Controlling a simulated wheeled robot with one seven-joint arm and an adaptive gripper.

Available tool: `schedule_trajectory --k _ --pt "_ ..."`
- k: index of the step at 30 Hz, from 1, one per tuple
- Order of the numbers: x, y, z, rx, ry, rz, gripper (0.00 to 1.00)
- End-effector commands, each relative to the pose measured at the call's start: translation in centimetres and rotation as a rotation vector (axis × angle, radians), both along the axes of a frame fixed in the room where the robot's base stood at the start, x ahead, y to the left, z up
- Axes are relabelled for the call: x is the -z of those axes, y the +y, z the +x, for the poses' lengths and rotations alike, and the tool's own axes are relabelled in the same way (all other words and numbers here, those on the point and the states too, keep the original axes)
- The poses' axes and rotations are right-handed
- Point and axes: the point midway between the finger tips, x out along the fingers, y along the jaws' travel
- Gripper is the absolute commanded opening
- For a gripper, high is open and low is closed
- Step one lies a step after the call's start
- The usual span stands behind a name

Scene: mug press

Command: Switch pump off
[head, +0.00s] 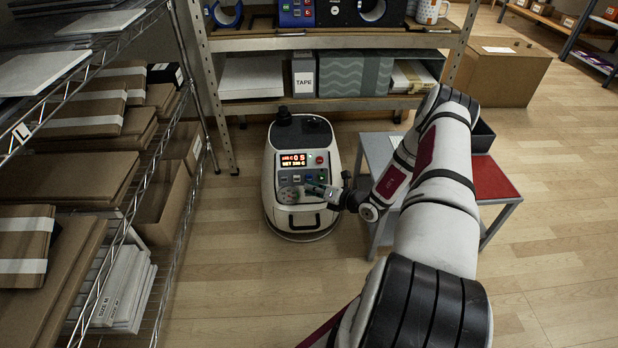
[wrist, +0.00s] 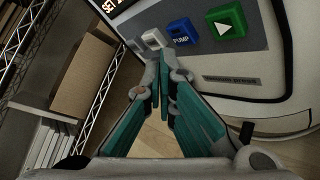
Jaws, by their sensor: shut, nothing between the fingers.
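The white vacuum press (head: 283,215) stands on the floor in the middle of the head view. In the wrist view the blue PUMP button (wrist: 182,32) sits between a pale button (wrist: 154,38) and a green button with a white triangle (wrist: 226,23). My gripper (head: 307,188) is in front of the panel, just below the button row. In the wrist view its shut, empty fingertips (wrist: 162,62) lie just below and left of the PUMP button; I cannot tell whether they touch the panel.
A wire rack (head: 150,150) with cardboard boxes stands close on the left. A metal shelf (head: 330,104) stands behind the press. A small table with a red top (head: 490,182) is on the right, beside my arm. Bare floor lies in front of the press.

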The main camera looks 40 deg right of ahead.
Motion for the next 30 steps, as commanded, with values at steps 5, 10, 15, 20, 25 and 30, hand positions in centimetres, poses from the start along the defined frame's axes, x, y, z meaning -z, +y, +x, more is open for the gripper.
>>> schedule_trajectory --k 5,10,15,20,25,30 --pt "0.1 0.0 0.0 0.000 0.000 0.000 0.00" --pt "-0.2 0.3 -0.5 0.000 0.000 0.001 0.00" --pt "-0.6 1.2 -1.8 0.001 0.000 0.002 0.00" --pt "-1.0 2.0 -2.9 0.001 0.001 0.003 0.00" --pt "-1.3 2.8 -4.1 0.000 0.001 0.002 0.00" --pt "-1.4 3.2 -4.8 0.000 0.000 0.000 0.00"
